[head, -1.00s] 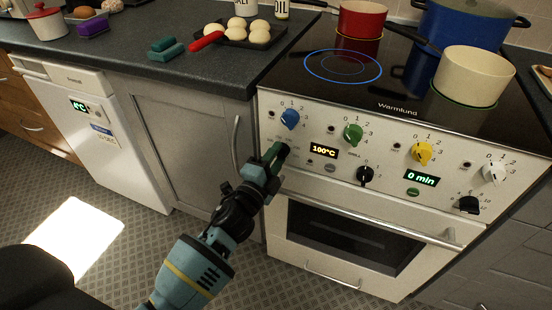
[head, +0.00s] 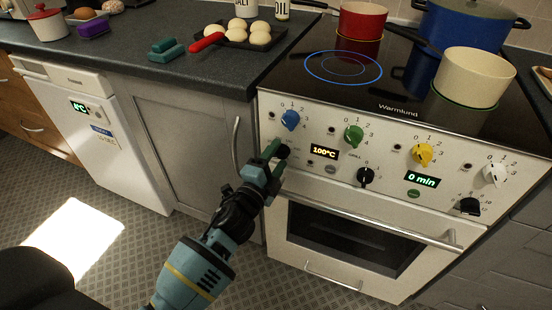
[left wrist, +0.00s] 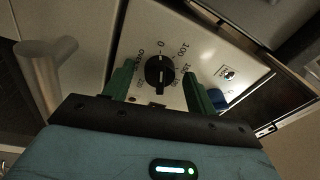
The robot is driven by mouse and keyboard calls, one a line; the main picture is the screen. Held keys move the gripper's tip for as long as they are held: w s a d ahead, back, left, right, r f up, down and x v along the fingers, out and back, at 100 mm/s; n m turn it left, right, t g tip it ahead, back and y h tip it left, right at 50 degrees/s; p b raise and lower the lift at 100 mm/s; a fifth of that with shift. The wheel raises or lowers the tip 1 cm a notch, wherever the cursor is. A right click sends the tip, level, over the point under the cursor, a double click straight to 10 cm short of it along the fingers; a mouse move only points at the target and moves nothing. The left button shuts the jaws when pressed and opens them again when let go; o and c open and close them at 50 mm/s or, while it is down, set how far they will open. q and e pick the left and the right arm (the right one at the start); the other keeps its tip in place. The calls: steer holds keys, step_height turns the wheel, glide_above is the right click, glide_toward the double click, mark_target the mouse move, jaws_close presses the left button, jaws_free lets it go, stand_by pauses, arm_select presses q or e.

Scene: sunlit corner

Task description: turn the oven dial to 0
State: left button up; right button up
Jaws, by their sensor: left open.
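The oven dial (left wrist: 160,72) is black and round with a raised bar grip, set on the pale panel under a printed scale with a 0 and a 100. In the head view the dial (head: 283,152) is partly hidden by my left gripper (head: 272,152). In the left wrist view the green fingers of my left gripper (left wrist: 160,84) are spread, one on each side of the dial; I cannot tell whether they touch it. The oven display (head: 324,152) reads 100°C. My right gripper is not in view.
A blue knob (head: 290,120) sits just above the oven dial, and a green knob (head: 354,136) to its right. A black knob (head: 366,175) is lower right. The oven door handle (head: 370,217) sticks out below. A cupboard handle (head: 236,143) stands left of the gripper.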

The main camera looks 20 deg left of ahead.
arm_select(q)
steer(key=shift+s, duration=0.15)
steer(key=s, duration=0.7)
steer(key=shift+s+a+f, duration=0.25)
steer(key=shift+a+f, duration=0.1)
steer(key=shift+a, duration=0.1)
